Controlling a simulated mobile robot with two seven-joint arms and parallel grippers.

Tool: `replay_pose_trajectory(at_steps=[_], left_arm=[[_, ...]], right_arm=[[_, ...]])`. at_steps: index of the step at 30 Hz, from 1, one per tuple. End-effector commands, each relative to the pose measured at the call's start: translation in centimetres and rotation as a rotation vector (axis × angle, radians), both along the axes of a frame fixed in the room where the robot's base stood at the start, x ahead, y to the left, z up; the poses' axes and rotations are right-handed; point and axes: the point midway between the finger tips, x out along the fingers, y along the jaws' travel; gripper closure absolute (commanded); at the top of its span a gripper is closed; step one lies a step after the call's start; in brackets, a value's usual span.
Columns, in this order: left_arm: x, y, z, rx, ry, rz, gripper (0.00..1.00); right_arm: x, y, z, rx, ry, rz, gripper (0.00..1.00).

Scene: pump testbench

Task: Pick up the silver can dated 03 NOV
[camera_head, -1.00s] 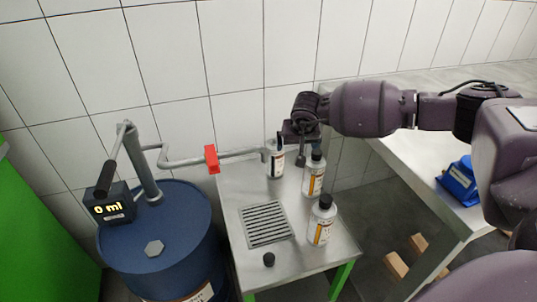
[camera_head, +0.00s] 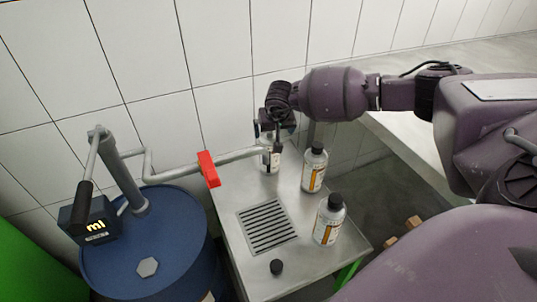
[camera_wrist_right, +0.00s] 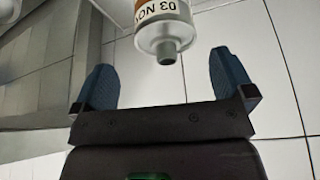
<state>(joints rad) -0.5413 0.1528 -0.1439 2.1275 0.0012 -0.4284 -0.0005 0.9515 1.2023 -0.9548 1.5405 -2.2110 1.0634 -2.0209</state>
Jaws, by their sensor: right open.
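The silver can dated 03 NOV (camera_wrist_right: 165,18) shows in the right wrist view with its date upside down and its bare neck towards me. It appears to be the back can (camera_head: 268,162) on the steel bench, standing by the end of the pipe. My right gripper (camera_head: 268,136) is open above it. In the wrist view the two blue fingers of the right gripper (camera_wrist_right: 163,75) stand apart, one on each side of the neck, with clear gaps and no visible contact. The can's lower part is cut off there. My left gripper is not in view.
Two black-capped cans (camera_head: 314,168) (camera_head: 329,220) stand to the right on the bench (camera_head: 225,215). A loose black cap (camera_head: 276,267) lies in front of the drain grate (camera_head: 267,227). A pipe with a red handle (camera_head: 208,169) runs from the blue drum (camera_head: 175,240).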

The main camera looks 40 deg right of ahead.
Motion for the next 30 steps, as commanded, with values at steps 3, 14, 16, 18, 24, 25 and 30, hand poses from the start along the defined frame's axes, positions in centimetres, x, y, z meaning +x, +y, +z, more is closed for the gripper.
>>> replay_pose_trajectory(at_steps=[3, 14, 16, 18, 24, 25, 30], left_arm=[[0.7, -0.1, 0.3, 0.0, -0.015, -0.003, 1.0], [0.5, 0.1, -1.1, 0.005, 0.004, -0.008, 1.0], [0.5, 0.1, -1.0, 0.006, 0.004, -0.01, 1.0], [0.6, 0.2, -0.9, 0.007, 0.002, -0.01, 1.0], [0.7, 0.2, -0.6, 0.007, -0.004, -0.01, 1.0], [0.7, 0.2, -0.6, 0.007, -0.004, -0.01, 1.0], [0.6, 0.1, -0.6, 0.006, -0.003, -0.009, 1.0]], right_arm=[[0.3, 0.0, -0.6, 0.001, 0.0, 0.0, 0.0], [1.9, -0.2, -4.8, 0.002, 0.001, -0.001, 0.0], [2.1, -0.2, -4.9, 0.002, -0.001, 0.0, 0.0], [2.1, -0.2, -4.8, 0.002, -0.002, 0.0, 0.0], [2.1, -0.2, -4.7, 0.002, -0.004, 0.0, 0.05], [2.1, -0.2, -4.7, 0.002, -0.004, 0.0, 0.09], [2.1, -0.2, -4.7, 0.002, -0.003, 0.0, 0.35]])
